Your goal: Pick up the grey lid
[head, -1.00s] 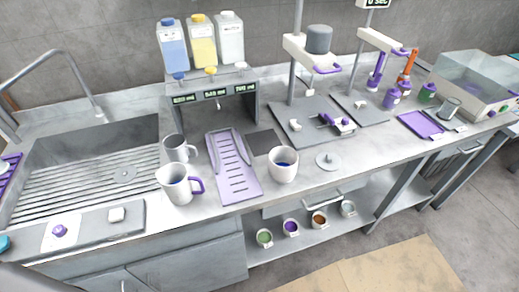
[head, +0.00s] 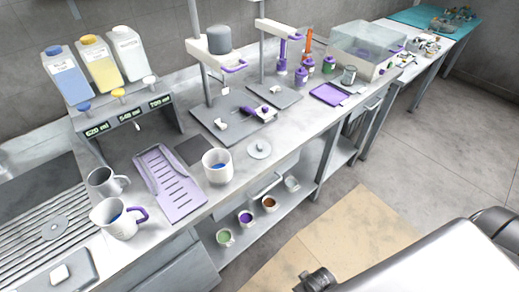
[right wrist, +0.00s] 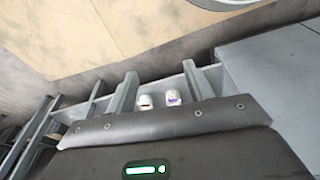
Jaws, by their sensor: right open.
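The grey lid (head: 259,149), a flat round disc with a small knob, lies on the steel counter near its front edge, right of the white pot (head: 217,166). My right arm enters the head view at lower right, over the floor and well away from the lid. In the right wrist view my right gripper (right wrist: 158,88) is open and empty, its two grey fingers apart. The lid cannot be made out in that view. My left gripper is out of view.
A purple slotted tray (head: 168,183), a jug (head: 118,219) and a mug (head: 106,183) stand left of the pot. A grey stand base (head: 228,121) is behind the lid. Small cups (head: 246,218) sit on the lower shelf. Counter right of the lid is clear.

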